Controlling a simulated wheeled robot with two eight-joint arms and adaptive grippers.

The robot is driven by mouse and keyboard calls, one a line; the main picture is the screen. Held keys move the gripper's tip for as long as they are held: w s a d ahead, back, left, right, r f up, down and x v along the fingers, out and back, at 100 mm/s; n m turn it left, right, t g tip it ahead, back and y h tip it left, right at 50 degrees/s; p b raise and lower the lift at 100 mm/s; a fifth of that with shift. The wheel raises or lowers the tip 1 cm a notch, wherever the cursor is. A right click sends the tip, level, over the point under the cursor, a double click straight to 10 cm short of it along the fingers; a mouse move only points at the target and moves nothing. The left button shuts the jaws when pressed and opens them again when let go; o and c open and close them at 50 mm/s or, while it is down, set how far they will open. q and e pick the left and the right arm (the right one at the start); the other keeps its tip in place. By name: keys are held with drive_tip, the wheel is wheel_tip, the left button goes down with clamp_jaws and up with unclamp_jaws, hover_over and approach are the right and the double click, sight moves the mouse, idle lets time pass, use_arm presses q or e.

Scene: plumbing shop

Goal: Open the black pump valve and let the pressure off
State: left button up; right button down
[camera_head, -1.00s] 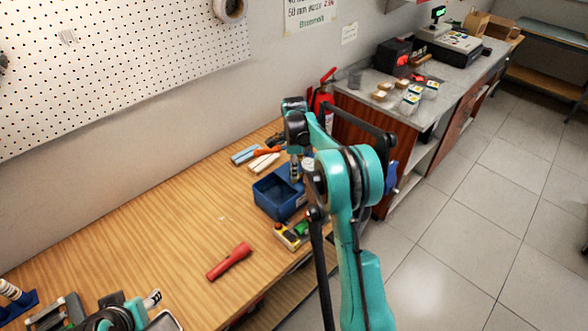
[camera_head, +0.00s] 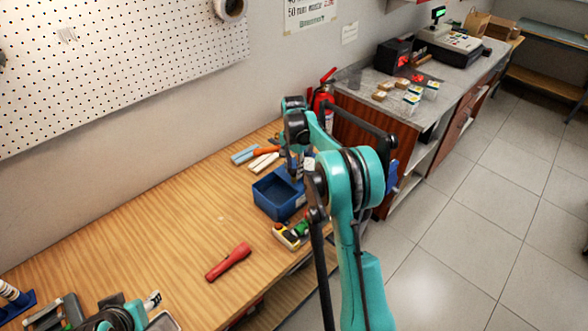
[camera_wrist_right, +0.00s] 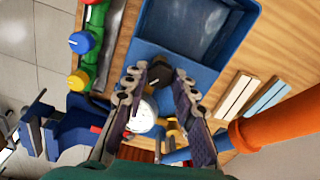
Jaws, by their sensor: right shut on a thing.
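My right gripper (camera_wrist_right: 161,79) shows closest in the right wrist view, its two dark fingers on either side of a small black part, the pump valve (camera_wrist_right: 158,86). It is shut on this valve. A white round gauge (camera_wrist_right: 143,113) sits beside the left finger, with brass fittings partly hidden behind the fingers.
An open blue tray (camera_head: 261,201) stands close to the right gripper; its wall also shows in the wrist view (camera_wrist_right: 150,52). A manifold with coloured knobs (camera_head: 287,236) and a red torch (camera_head: 229,262) lie nearby. Light bars and an orange-handled tool lie behind. The bench middle is clear.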

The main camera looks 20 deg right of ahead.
sight(294, 171)
drive_tip(key=n, duration=0.4)
drive_tip(key=shift+n, duration=0.3)
idle(0.3)
drive_tip(key=c, duration=1.2)
unclamp_jaws()
drive_tip(key=shift+r, duration=0.1)
wheel_tip(294, 171, up, 12)
